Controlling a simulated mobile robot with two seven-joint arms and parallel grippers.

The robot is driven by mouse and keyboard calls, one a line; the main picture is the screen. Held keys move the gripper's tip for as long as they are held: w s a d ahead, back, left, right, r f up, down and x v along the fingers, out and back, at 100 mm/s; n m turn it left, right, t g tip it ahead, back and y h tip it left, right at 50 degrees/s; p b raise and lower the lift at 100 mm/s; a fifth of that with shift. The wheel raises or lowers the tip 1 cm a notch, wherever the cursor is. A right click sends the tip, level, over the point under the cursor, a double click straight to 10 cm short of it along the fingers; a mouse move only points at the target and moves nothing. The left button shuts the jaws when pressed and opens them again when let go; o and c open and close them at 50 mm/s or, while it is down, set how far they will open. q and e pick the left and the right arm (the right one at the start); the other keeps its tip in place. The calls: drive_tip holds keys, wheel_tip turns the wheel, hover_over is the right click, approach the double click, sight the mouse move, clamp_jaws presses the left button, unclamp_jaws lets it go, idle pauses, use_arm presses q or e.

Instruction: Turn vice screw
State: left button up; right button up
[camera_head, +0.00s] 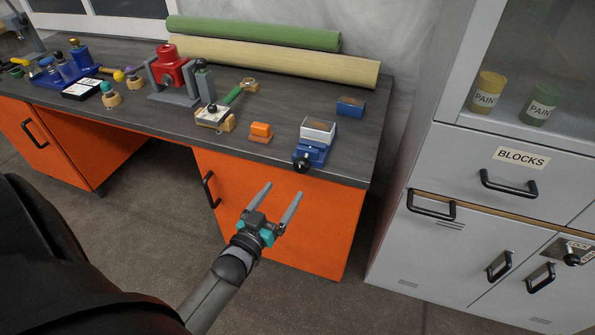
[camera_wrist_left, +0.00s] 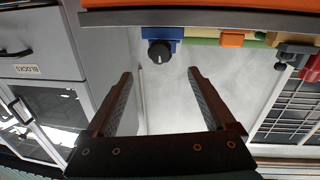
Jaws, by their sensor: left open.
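The small blue vice (camera_head: 316,150) sits at the right front of the dark workbench, with a pale block on or in its top. Its screw ends in a round black knob (camera_head: 300,166) that sticks out over the front edge. My left gripper (camera_head: 283,190) is open and empty in front of the orange cabinet, below the knob and apart from it. In the left wrist view, which looks upside down, the knob (camera_wrist_left: 160,52) of the blue vice (camera_wrist_left: 174,33) lies beyond the gap between the open fingers (camera_wrist_left: 160,73). My right gripper is not in view.
The workbench (camera_head: 350,174) has orange cabinets below. An orange block (camera_head: 260,131), a blue box (camera_head: 350,106) and a red press (camera_head: 168,68) stand on it. Rolls (camera_head: 280,66) lie at the back. A grey cabinet (camera_head: 470,171) stands at right.

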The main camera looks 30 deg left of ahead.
sight(299, 168)
use_arm(q)
drive_tip(key=w, duration=0.2)
drive_tip(key=w+b, duration=0.1)
drive_tip(key=w, duration=0.2)
drive_tip(key=w+a, duration=0.1)
drive_tip(key=w, duration=0.2)
drive_tip(key=shift+w+b, duration=0.1)
drive_tip(key=shift+b, duration=0.3)
drive_tip(key=shift+w+a, duration=0.1)
drive_tip(key=shift+w, duration=0.45)
drive_tip(key=c, duration=1.4)
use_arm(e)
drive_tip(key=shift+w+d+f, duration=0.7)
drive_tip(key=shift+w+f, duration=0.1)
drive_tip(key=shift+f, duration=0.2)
